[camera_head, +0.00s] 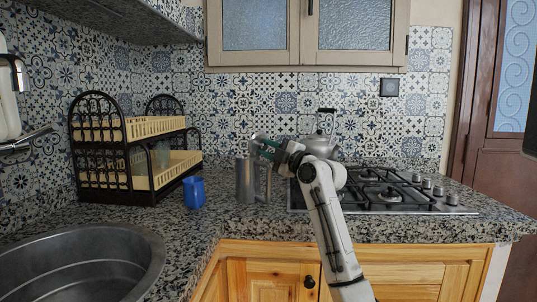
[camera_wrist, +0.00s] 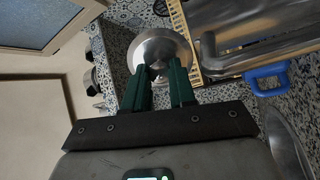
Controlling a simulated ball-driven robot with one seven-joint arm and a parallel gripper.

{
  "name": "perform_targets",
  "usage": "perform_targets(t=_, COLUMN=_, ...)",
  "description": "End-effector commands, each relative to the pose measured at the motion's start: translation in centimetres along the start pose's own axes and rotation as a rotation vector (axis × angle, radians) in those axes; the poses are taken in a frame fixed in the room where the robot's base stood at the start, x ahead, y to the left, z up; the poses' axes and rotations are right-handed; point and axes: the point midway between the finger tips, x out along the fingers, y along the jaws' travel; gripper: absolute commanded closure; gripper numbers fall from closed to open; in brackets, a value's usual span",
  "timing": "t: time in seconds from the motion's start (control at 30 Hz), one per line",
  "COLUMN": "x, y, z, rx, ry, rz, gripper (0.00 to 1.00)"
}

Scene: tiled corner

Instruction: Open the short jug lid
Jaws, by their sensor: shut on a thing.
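The short metal jug (camera_head: 246,181) stands upright on the granite counter, its handle on the right side. Its round lid (camera_head: 257,142) is raised above the jug's top and tilted. In the wrist view the lid (camera_wrist: 160,45) shows as a shiny disc at the fingertips, and the jug (camera_wrist: 235,25) lies beyond it at upper right. My gripper (camera_head: 269,149), with green fingers (camera_wrist: 160,80) in the wrist view, is shut on the lid at its middle. Whether the lid still touches the jug's rim, I cannot tell.
A blue cup (camera_head: 194,192) stands left of the jug, with a two-tier dish rack (camera_head: 133,151) behind it. A kettle (camera_head: 318,146) sits on the gas hob (camera_head: 390,190) at right. A sink (camera_head: 80,267) is at front left. The counter in front of the jug is clear.

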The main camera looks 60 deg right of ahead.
Motion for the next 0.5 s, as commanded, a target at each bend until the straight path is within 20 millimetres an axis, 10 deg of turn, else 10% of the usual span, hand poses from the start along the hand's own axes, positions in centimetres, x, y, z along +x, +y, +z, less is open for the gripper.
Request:
perform_targets(t=0.33, x=0.04, y=-0.10, z=-0.04, rx=0.001, ry=0.001, rz=-0.001, gripper=1.00)
perform_targets(t=0.37, x=0.04, y=-0.10, z=-0.04, rx=0.001, ry=0.001, rz=-0.001, gripper=0.73)
perform_targets(t=0.5, x=0.03, y=-0.09, z=-0.03, rx=0.001, ry=0.001, rz=-0.001, gripper=0.59)
